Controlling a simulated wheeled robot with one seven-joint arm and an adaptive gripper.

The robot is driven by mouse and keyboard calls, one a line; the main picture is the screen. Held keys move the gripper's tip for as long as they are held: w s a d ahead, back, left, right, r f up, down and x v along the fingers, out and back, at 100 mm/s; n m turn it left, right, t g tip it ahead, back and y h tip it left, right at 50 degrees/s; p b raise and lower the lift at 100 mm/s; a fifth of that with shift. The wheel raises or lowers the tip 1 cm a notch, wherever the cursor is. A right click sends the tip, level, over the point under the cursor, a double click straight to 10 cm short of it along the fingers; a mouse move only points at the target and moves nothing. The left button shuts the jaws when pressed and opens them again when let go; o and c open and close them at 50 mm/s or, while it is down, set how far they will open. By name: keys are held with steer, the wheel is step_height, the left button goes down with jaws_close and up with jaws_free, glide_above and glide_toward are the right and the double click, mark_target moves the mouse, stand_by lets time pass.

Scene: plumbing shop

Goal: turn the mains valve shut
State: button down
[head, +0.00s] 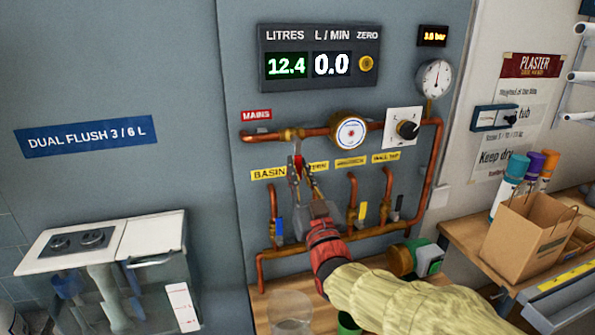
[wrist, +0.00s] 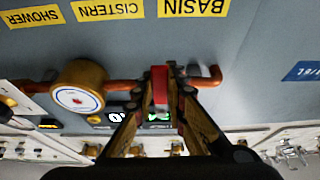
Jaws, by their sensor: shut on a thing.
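The mains valve (head: 291,134) sits on the upper copper pipe, below and right of the red MAINS label (head: 256,114). Its red lever (head: 297,166) hangs down from the pipe, across the pipe's run. My gripper (head: 302,172) reaches up from below and is shut on this lever. In the wrist view the red lever (wrist: 160,88) stands between the fingertips of my gripper (wrist: 172,82). The fingers hide part of the lever and valve body. The flow display (head: 332,64) reads 0.0 L/MIN and the litres display (head: 286,66) reads 12.4.
A round meter (head: 351,132) and a black knob (head: 407,129) are right of the valve. Small outlet taps, one with a blue lever (head: 279,228), stand below near my gripper. A glass-sided cistern (head: 150,285) is at left.

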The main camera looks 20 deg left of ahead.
steer(key=c, duration=1.8)
jaws_free()
steer(key=shift+o, duration=0.2)
steer(key=shift+d, duration=0.1)
steer(key=v, duration=1.2)
